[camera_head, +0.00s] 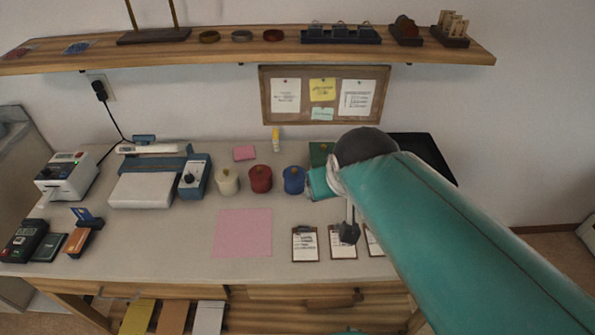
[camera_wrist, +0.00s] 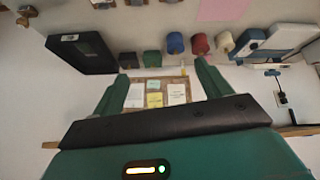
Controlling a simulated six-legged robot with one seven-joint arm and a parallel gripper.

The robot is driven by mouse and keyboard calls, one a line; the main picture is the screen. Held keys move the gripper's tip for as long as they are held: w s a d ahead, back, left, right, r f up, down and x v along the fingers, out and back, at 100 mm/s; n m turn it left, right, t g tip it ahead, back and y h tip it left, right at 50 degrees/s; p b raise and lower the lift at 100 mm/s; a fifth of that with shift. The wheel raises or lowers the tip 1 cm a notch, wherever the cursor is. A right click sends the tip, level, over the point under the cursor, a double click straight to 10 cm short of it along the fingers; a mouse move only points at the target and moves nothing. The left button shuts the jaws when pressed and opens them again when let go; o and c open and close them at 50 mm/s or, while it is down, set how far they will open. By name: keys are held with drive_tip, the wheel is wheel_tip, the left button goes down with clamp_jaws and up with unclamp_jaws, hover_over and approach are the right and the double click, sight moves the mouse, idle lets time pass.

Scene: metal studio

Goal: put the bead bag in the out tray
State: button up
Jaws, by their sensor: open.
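Three small tied bags stand in a row on the bench: a cream one (camera_head: 227,181), a red one (camera_head: 260,179) and a blue one (camera_head: 294,180). I cannot tell which is the bead bag. The same bags show in the wrist view, blue (camera_wrist: 175,43), red (camera_wrist: 199,43) and cream (camera_wrist: 224,40). A black tray (camera_wrist: 80,54) with a white label lies beyond them; in the head view (camera_head: 428,155) my arm covers part of it. The label is unreadable. My gripper (camera_wrist: 161,68) is open, its green fingers apart with nothing between them, mostly hidden in the head view.
A pink sheet (camera_head: 243,233) and several clipboards (camera_head: 305,244) lie along the bench front. A blue-and-white machine (camera_head: 150,185) and a label printer (camera_head: 67,177) stand at left. A wooden shelf (camera_head: 240,52) runs above a pinboard (camera_head: 324,95). Green objects (camera_wrist: 152,59) stand between bags and tray.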

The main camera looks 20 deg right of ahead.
drive_tip(key=s+a+n+g+y, duration=0.1)
drive_tip(key=s+a, duration=0.4)
drive_tip(key=shift+s+a+r+y, duration=0.15)
drive_tip(key=shift+s+y, duration=0.05)
drive_tip(key=shift+y, duration=0.2)
idle(0.7)
